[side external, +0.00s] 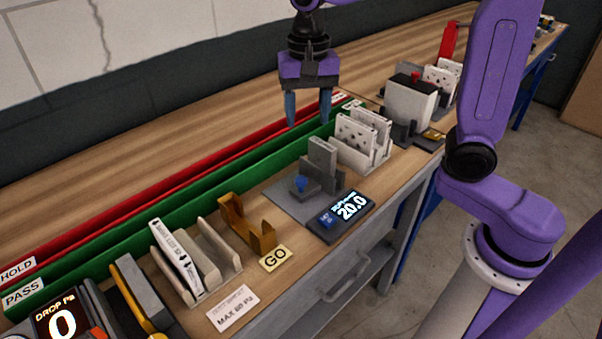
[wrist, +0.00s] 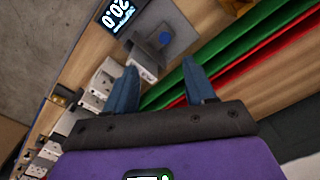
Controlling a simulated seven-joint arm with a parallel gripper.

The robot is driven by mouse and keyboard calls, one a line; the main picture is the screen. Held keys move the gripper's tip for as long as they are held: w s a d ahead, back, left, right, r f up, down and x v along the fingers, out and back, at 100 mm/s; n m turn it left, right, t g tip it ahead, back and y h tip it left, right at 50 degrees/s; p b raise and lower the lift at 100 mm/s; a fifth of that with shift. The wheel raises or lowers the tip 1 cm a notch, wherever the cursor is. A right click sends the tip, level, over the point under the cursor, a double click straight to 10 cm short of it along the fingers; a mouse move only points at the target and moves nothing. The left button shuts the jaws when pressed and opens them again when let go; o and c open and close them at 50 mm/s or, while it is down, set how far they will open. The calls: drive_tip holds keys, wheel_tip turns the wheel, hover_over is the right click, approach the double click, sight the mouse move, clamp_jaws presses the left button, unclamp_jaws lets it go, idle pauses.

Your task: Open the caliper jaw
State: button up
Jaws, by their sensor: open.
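The caliper is a grey fixture (side external: 318,158) on a flat grey base, with a small blue knob (side external: 300,183) on its near left side. Its display (side external: 346,209) reads 20.0. In the wrist view the caliper base (wrist: 178,45), the blue knob (wrist: 166,38) and the display (wrist: 118,14) show near the top. My gripper (side external: 308,122) is open and empty, pointing down above and behind the caliper, apart from it. Its two blue fingers frame the wrist view (wrist: 160,77). The exact gap between the caliper jaws is too small to tell.
Green PASS (side external: 150,212) and red HOLD (side external: 130,198) channels run along the back. White filters (side external: 358,140) stand in a rack right of the caliper. An orange GO gauge (side external: 248,225) and another filter rack (side external: 195,262) stand left. A white box (side external: 410,102) stands farther right.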

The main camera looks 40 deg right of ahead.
sight(301, 178)
drive_tip(key=f, duration=0.5)
drive_tip(key=w+f+m, duration=0.1)
drive_tip(key=f, duration=0.5)
drive_tip(key=w+f+m, duration=0.1)
drive_tip(key=f, duration=0.5)
drive_tip(key=shift+d, duration=0.15)
